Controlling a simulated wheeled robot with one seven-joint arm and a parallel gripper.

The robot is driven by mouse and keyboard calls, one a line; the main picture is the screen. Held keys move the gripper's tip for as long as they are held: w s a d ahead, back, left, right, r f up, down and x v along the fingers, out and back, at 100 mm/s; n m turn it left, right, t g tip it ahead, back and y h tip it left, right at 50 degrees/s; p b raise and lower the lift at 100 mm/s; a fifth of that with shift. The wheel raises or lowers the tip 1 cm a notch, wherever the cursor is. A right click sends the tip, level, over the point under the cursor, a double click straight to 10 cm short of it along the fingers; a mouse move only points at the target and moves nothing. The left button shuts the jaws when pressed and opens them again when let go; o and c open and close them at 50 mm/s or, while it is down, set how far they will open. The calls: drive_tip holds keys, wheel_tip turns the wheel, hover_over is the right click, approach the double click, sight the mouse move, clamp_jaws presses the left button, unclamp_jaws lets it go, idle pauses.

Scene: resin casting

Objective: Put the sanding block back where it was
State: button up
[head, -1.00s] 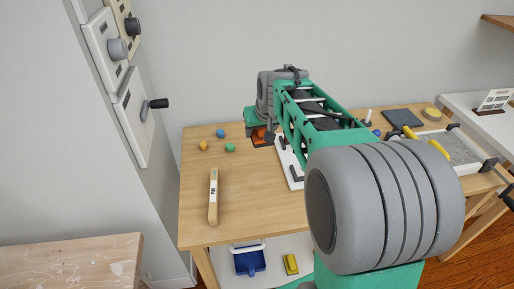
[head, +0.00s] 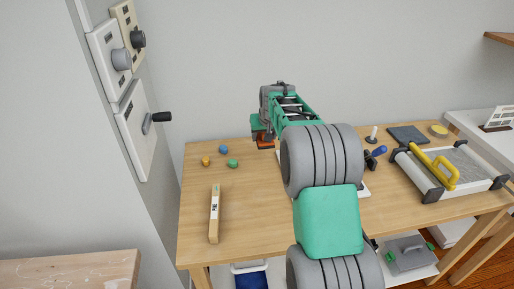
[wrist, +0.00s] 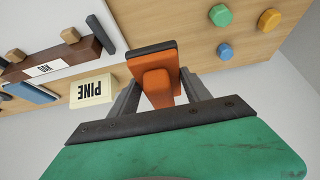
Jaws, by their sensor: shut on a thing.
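The sanding block is an orange block with a dark grey layer along one side; it shows in the wrist view (wrist: 160,66) and, small, in the head view (head: 265,141). My gripper (wrist: 160,90) is shut on it, with one finger on each side of its orange part. In the head view my gripper (head: 262,133) holds it over the back part of the wooden table (head: 250,205), right of the coloured pieces. Its height over the table is hard to tell. My arm hides part of the white board (head: 364,189) behind it.
Blue (head: 223,149), yellow (head: 206,161) and green (head: 232,163) pieces stand at the table's back left. A pale labelled bar (head: 214,215) lies at front left. PINE (wrist: 91,90) and OAK (wrist: 60,62) blocks lie near my gripper. A frame with a yellow handle (head: 434,168) is at right.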

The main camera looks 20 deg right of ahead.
sight(256, 152)
drive_tip(key=x, duration=0.3)
drive_tip(key=a+x, duration=0.1)
drive_tip(key=x, duration=0.2)
drive_tip(key=a+x, duration=0.1)
drive_tip(key=x, duration=0.2)
drive_tip(key=shift+a+f, duration=0.1)
drive_tip(key=shift+s+f, duration=0.1)
drive_tip(key=shift+f, duration=0.5)
drive_tip(key=shift+s+f+b, duration=0.1)
drive_tip(key=shift+f+b, duration=0.1)
drive_tip(key=shift+b, duration=0.1)
